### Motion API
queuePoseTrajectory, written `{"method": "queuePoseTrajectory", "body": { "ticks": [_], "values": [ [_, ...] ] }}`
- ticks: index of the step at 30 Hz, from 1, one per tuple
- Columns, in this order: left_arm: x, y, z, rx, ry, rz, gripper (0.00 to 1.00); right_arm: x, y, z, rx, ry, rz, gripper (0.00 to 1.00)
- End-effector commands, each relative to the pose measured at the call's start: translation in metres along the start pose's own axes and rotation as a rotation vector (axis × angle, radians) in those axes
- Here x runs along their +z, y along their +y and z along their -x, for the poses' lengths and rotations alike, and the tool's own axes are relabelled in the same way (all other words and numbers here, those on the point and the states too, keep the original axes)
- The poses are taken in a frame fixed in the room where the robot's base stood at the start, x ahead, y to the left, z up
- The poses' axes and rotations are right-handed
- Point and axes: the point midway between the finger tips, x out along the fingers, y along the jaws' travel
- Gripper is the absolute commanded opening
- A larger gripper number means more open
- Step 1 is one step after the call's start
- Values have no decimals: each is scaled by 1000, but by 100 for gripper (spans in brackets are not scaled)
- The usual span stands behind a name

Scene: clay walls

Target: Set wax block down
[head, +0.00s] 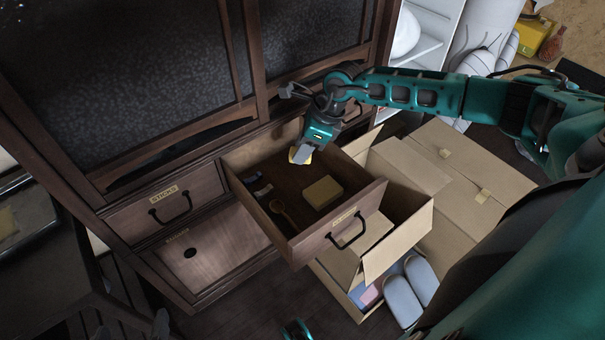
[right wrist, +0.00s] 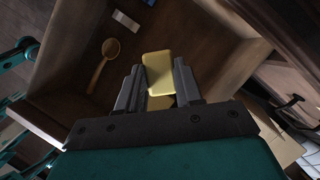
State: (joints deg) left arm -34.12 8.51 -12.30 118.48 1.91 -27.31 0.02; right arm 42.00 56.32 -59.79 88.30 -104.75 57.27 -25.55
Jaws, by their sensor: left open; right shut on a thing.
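My right gripper (head: 302,156) is shut on a small yellow wax block (right wrist: 158,76), holding it between its grey fingers. In the head view it is over the back part of the open drawer (head: 310,243), and the block (head: 293,154) is partly hidden by a finger. I cannot tell whether the block touches the drawer floor. A second yellow-tan block (head: 322,192) lies on the drawer floor, nearer the drawer front. My left gripper (head: 296,330) shows only in part at the bottom edge, open, in front of the drawer and apart from it.
The drawer also holds a wooden spoon (head: 281,210) and small packets (head: 260,187) at its left side. A closed drawer labelled STICKS (head: 168,207) is to the left.

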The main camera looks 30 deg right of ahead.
Motion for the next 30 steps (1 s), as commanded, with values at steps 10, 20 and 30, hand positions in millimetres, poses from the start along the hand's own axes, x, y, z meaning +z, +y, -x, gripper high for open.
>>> {"method": "queuePoseTrajectory", "body": {
  "ticks": [10, 20, 30],
  "values": [
    [6, 0, -8, -1, 7, 3, 100, -16, 0, -39, 0, -1, 0, 6],
    [16, -1, -14, -1, 7, -1, 100, -31, 0, -76, 1, 0, 0, 6],
    [18, -2, -14, 0, 4, -9, 100, -32, 0, -77, 0, 0, 1, 37]
  ]
}}
